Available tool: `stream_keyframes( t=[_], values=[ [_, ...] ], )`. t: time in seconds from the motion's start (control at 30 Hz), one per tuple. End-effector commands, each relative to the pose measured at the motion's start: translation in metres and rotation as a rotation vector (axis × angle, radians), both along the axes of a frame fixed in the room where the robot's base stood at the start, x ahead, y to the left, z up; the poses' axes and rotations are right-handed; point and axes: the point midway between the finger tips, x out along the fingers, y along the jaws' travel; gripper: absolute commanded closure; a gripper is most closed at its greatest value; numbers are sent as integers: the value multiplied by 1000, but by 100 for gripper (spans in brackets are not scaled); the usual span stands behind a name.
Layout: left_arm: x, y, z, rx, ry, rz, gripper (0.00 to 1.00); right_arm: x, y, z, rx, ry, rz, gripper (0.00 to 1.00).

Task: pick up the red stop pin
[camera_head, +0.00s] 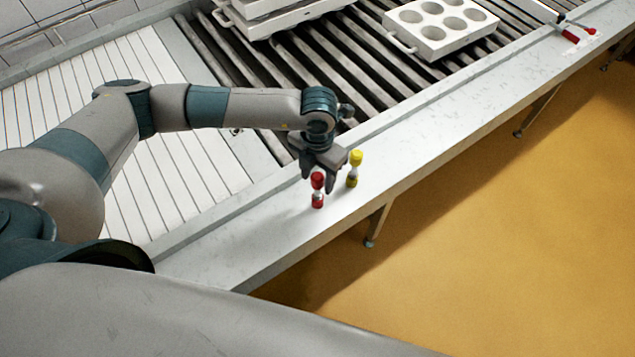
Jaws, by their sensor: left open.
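The red stop pin (317,200) stands upright on the light metal ledge, with a red top, a pale narrow middle and a red base. My left gripper (320,180) points down at it with open jaws. The red top shows between the two fingers in the picture; I cannot tell whether they touch it. A yellow stop pin (354,170) stands upright just to the right of the gripper, close to its right finger. My right gripper is not in view.
The metal ledge (440,150) is clear between the pins and a red-ended item (578,36) at the far right. A white mould block (440,45) with round holes lies on the roller conveyor (350,60). The yellow floor (500,230) lies beyond the ledge's edge.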

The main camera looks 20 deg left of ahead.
Motion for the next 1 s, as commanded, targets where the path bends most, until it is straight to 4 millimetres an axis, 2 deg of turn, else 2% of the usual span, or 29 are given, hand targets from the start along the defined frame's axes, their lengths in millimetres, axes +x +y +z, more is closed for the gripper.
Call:
stream_keyframes(
  t=[0.47,0.5,0.7,1.0],
  values=[
    [0,0,-2,-1,-1,-1,53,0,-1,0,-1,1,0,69],
    [0,0,-2,-1,-1,-1,55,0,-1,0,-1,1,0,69],
    [0,0,-2,-1,-1,-1,100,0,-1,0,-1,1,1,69],
    [0,-1,-1,-2,-2,-1,100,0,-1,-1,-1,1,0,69]
  ],
)
